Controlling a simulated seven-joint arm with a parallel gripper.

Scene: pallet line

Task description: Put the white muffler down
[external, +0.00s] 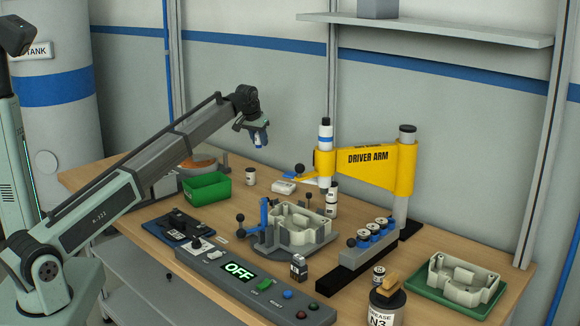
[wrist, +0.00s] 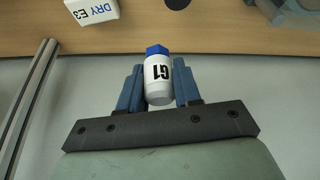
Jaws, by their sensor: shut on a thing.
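The white muffler (wrist: 158,92) is a small white cylinder with a blue hex end, marked G1. My gripper (wrist: 157,78) is shut on it, with one blue finger on each side. In the external view my gripper (external: 261,141) hangs in the air above the far part of the wooden table (external: 130,176), clear of everything on it. There the muffler is small and mostly hidden by the fingers.
A white box (external: 284,187), marked DRY E3 in the wrist view (wrist: 92,10), lies on the table. Nearby are a green bin (external: 207,190), a small white jar (external: 250,176) and a yellow driver arm (external: 370,168). A fixture (external: 300,228) and control panel (external: 240,283) stand nearer.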

